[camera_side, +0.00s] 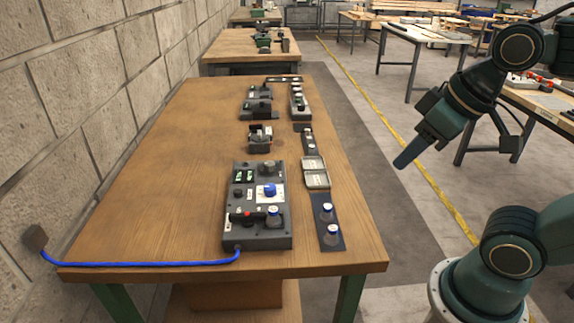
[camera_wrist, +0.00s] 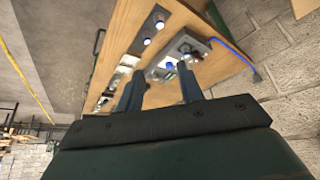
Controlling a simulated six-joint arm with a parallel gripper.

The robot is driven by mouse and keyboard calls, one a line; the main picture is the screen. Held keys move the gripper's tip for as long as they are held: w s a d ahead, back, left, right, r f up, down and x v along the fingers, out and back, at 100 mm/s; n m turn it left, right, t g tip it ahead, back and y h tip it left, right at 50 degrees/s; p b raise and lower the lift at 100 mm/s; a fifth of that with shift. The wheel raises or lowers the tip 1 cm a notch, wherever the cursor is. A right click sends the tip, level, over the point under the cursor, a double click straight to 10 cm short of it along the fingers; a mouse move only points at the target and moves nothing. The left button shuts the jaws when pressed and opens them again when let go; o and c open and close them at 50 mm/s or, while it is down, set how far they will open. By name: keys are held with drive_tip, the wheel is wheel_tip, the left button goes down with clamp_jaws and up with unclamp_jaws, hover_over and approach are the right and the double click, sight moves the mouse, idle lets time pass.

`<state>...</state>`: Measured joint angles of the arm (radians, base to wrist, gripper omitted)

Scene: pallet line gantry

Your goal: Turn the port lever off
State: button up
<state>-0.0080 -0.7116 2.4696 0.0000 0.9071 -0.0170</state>
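A dark grey control box (camera_side: 230,228) lies near the front of the wooden table. It carries a blue knob (camera_side: 269,190) on a white plate, a dark knob with a pale top (camera_side: 273,215), small green-marked switches (camera_side: 243,176) and a small red-marked part (camera_side: 249,213). I cannot tell which part is the port lever or how it is set. My gripper (camera_side: 403,160) is in the air right of the table, well clear of the box. In the wrist view my gripper (camera_wrist: 160,70) has its fingers apart with nothing between them, and the box (camera_wrist: 192,44) shows beyond them.
A blue cable (camera_side: 150,264) runs from the box along the table's front edge (camera_side: 320,267) to a wall block (camera_side: 36,238). A dark strip with two blue-topped knobs (camera_side: 328,218), an open pale case (camera_side: 316,172) and a clamp-like device (camera_side: 260,138) are nearby. The table's left side is clear.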

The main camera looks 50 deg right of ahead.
drive_tip(key=w+a+r+n+g, duration=0.1)
drive_tip(key=w+a+r+n, duration=0.1)
drive_tip(key=w, duration=0.5)
drive_tip(key=n+g, duration=0.4)
drive_tip(key=n, duration=0.3)
hover_over(247, 214)
wheel_tip(247, 214, down, 10)
drive_tip(key=shift+f, duration=0.2)
drive_tip(key=shift+f, duration=0.1)
wheel_tip(247, 214, down, 14)
drive_tip(key=shift+r, duration=0.2)
clamp_jaws()
